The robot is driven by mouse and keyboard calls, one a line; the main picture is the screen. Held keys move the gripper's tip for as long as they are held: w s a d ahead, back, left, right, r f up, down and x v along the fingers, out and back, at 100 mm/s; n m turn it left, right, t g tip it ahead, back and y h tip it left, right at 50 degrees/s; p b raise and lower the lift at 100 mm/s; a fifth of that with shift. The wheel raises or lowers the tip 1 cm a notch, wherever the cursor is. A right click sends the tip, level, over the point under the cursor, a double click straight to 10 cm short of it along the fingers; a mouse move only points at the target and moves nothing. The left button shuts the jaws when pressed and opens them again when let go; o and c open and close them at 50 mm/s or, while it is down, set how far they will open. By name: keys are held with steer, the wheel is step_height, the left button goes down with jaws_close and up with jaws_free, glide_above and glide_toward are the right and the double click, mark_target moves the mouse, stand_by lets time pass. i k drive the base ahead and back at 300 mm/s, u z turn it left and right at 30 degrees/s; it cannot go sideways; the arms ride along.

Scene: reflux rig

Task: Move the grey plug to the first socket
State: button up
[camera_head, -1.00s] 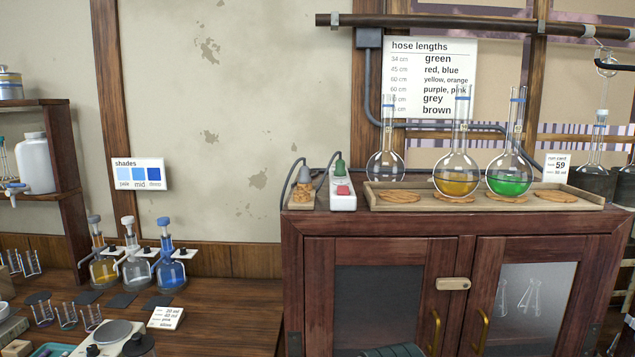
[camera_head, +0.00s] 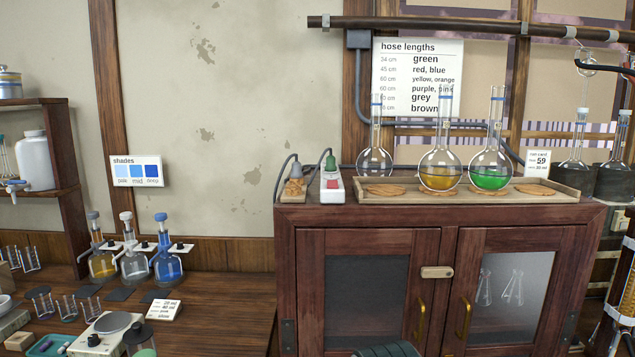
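The grey plug (camera_head: 296,171) stands upright in a small cork-coloured block (camera_head: 293,189) on the left end of the cabinet top, with a dark cord arching from it. Just right of it lies a white power strip (camera_head: 334,196). A green plug (camera_head: 330,162) stands at the strip's far end, and a red part, perhaps a switch, is nearer. Individual sockets are too small to tell apart, so I cannot pick out the first one.
The cabinet (camera_head: 440,234) has glass-fronted doors. A lower bench (camera_head: 230,300) at left carries bottles and small glassware.

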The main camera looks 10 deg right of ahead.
mark_target(296, 173)
steer(key=k, duration=1.15)
steer(key=u, duration=0.6)
steer(key=i, duration=1.7)
steer(key=z, duration=0.85)
steer(key=i, duration=0.25)
steer(key=z, duration=0.2)
